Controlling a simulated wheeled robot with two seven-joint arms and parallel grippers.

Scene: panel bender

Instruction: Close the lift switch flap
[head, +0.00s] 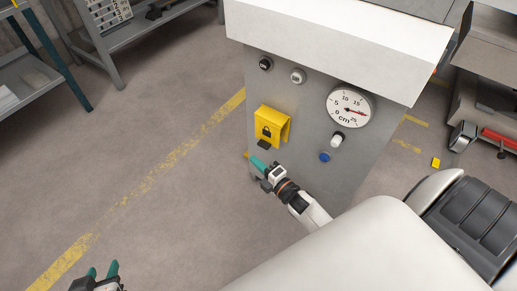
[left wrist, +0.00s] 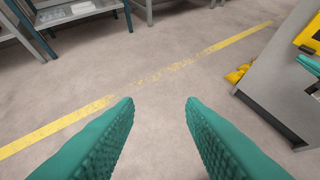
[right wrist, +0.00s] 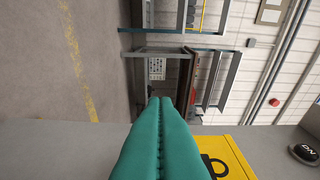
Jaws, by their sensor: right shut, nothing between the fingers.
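The yellow lift switch flap (head: 268,126) with a black padlock symbol is on the grey front panel of the machine. It stands out from the panel, and what is behind it is hidden. My right gripper (head: 257,164) is shut and empty, just below the flap and apart from it in the head view. In the right wrist view the shut fingers (right wrist: 162,108) are beside the yellow flap (right wrist: 228,160). My left gripper (head: 103,272) is open and empty, low over the floor; its fingers (left wrist: 160,112) are wide apart. The flap also shows at the edge of the left wrist view (left wrist: 309,36).
The panel (head: 300,110) also bears an ON knob (head: 265,63), another knob (head: 298,76), a cm dial (head: 350,106), a white-tipped switch (head: 337,139) and a blue button (head: 324,157). Shelves stand at the far left. The floor on the left is clear.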

